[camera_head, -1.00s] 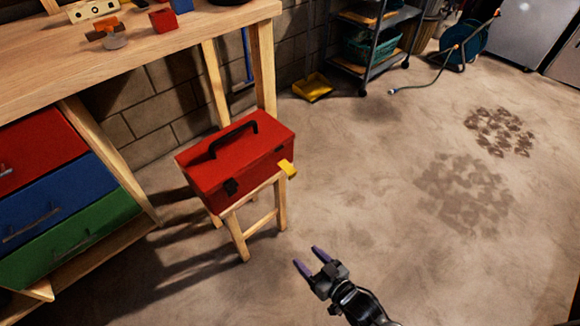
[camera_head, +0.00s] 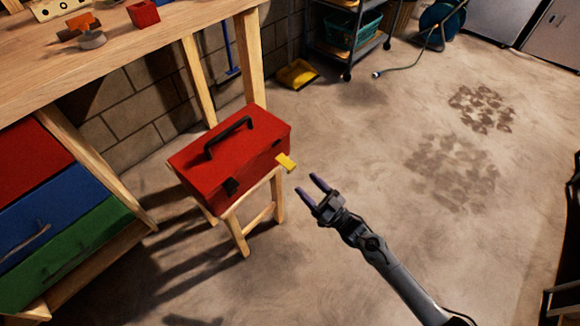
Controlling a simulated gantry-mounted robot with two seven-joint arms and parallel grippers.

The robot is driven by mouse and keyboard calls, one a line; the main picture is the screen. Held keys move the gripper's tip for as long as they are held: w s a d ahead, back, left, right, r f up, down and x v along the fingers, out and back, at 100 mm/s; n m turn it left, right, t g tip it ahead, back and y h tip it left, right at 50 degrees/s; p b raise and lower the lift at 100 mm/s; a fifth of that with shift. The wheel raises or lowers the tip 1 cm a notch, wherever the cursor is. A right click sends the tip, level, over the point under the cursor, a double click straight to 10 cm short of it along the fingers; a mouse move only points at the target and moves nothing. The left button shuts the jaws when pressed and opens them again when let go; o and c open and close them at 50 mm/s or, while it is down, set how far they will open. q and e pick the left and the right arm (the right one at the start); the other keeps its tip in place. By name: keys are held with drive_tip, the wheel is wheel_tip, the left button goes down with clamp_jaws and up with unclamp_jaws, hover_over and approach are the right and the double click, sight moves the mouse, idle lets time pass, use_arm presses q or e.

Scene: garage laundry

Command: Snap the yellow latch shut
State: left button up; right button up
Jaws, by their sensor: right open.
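A red toolbox (camera_head: 215,165) with a black handle (camera_head: 228,137) sits on a small wooden stool (camera_head: 240,236). Its lid looks down. The yellow latch (camera_head: 286,162) sticks outward from the toolbox's right front side. A black latch (camera_head: 231,187) is on the front, further left. My right gripper (camera_head: 310,187) is open and empty, a short way to the right of and below the yellow latch in the picture, apart from it. My left gripper is not in view.
A wooden workbench (camera_head: 140,55) with red, blue and green drawers (camera_head: 65,205) stands on the left. A yellow dustpan (camera_head: 297,74) and a grey cart (camera_head: 345,45) are behind. The floor (camera_head: 400,200) to the right is clear, with dark stains.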

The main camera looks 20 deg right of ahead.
sight(292, 171)
drive_tip(key=b+x, duration=0.1)
drive_tip(key=x, duration=0.3)
drive_tip(key=b+x, duration=0.2)
drive_tip(key=x, duration=0.1)
drive_tip(key=shift+w+a+f, duration=0.1)
drive_tip(key=shift+w+a, duration=0.2)
drive_tip(key=shift+w+a+r+b, duration=0.2)
drive_tip(key=shift+w+r+b, duration=0.1)
drive_tip(key=shift+w, duration=0.1)
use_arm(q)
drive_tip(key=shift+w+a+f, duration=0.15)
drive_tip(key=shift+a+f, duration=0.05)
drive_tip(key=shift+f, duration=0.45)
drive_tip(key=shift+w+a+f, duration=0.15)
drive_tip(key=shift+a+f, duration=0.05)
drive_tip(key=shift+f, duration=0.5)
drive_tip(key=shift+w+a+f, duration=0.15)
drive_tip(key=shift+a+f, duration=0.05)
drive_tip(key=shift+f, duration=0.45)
use_arm(e)
drive_tip(key=shift+w+a+r, duration=0.2)
drive_tip(key=shift+w+a, duration=0.1)
drive_tip(key=shift+w, duration=0.05)
